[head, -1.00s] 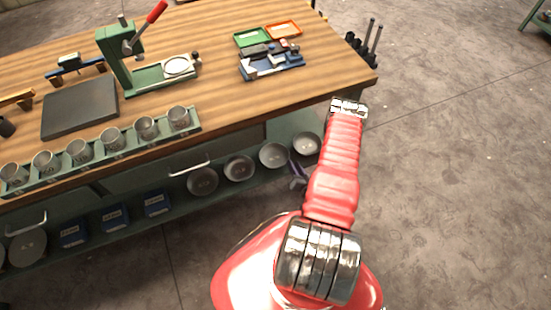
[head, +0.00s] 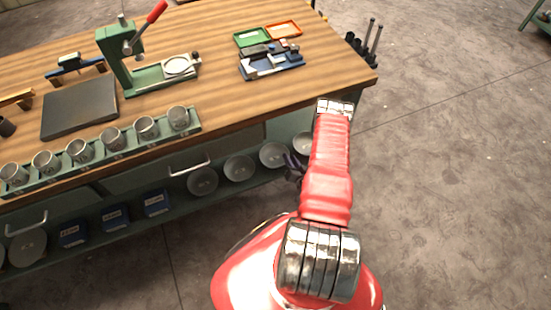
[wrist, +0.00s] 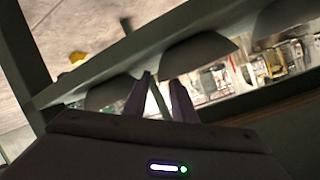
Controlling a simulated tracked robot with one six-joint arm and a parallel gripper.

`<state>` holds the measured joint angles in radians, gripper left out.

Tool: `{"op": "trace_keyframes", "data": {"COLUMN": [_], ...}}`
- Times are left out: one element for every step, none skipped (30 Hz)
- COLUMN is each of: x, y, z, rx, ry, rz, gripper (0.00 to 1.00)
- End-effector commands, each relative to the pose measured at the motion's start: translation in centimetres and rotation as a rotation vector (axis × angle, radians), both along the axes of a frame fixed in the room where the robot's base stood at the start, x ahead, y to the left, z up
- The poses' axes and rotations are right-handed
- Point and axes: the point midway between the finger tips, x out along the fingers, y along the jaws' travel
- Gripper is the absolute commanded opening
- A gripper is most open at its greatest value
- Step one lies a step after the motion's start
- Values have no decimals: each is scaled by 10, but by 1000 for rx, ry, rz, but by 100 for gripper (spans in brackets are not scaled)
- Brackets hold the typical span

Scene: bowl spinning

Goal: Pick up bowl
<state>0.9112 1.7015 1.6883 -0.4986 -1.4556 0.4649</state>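Several grey bowls stand in a row on the bench's lower shelf in the head view. One bowl (head: 273,155) is just left of my gripper (head: 293,166). The rightmost bowl (head: 301,144) is partly hidden by my red arm. In the wrist view my gripper (wrist: 160,82) has its two dark fingers apart with nothing visibly held between them. A dark bowl (wrist: 200,52) lies just beyond the right finger, and another bowl (wrist: 110,92) is beyond the left finger. I cannot tell whether either finger touches a bowl.
The shelf (wrist: 130,52) runs diagonally across the wrist view. Above the bowls is the wooden bench top (head: 215,95) with a row of metal cups (head: 112,138) and a green press (head: 120,60). Blue boxes (head: 115,217) sit further left on the shelf. Floor to the right is open.

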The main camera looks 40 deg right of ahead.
Motion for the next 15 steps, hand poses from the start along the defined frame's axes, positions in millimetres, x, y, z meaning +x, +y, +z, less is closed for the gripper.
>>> {"op": "trace_keyframes", "data": {"x": [0,0,0,0,0,0,0,0,0,0,0,0,0,0,0], "y": [0,0,0,0,0,0,0,0,0,0,0,0,0,0,0], "z": [0,0,0,0,0,0,0,0,0,0,0,0,0,0,0], "rx": [0,0,0,0,0,0,0,0,0,0,0,0,0,0,0], "ry": [0,0,0,0,0,0,0,0,0,0,0,0,0,0,0], "rz": [0,0,0,0,0,0,0,0,0,0,0,0,0,0,0], "gripper": [24,24,24,24,24,22,20,18,15,13,11,8,6,4,1]}}
